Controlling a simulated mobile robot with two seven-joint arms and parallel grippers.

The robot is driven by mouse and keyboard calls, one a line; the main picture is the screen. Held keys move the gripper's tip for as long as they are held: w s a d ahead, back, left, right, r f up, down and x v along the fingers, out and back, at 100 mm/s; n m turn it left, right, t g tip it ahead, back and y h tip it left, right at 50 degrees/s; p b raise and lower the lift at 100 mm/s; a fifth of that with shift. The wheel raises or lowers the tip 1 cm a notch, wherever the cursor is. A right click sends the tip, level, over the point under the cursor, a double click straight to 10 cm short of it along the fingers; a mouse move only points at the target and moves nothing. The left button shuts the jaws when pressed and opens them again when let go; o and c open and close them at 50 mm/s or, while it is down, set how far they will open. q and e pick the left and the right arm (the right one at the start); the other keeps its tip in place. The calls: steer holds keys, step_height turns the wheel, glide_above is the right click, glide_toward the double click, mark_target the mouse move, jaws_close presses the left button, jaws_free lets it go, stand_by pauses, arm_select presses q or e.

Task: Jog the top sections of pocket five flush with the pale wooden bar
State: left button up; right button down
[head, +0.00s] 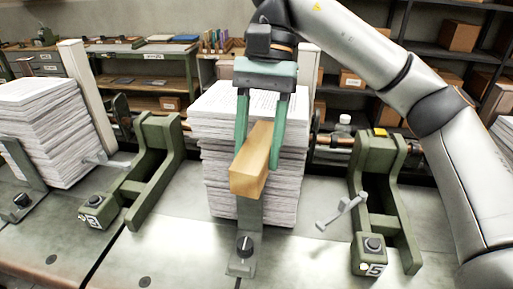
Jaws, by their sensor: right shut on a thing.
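My right gripper (259,158), with green fingers, is shut on the pale wooden bar (249,180). The bar points toward me, in front of the upper part of a tall stack of printed sections (215,150). I cannot tell whether the bar touches the stack. Printed sheets (217,101) show on top, and some section edges look uneven. A block right of the stack carries a tag that looks like a 5 (375,269). The bar and fingers hide the middle of the stack's upper front. My left gripper is not in view.
A grey upright stop with a black knob (245,246) stands before the stack. Green guide brackets stand left (157,160) and right (383,170), with a grey lever (341,211) beside the right one. Another stack (50,130) stands at left. The front metal deck is mostly clear.

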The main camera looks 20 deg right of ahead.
mark_target(251, 163)
steer(key=shift+w+d, duration=0.6)
steer(key=shift+w, duration=0.35)
steer(key=shift+s+a+r, duration=0.35)
steer(key=shift+s+a, duration=0.2)
steer(key=shift+s, duration=0.3)
steer(key=shift+s+a+r, duration=0.35)
steer(key=shift+s+a, duration=0.25)
steer(key=shift+s, duration=0.25)
steer(key=shift+s+a+r, duration=0.35)
steer(key=shift+s+a, duration=0.2)
steer(key=shift+s, duration=0.3)
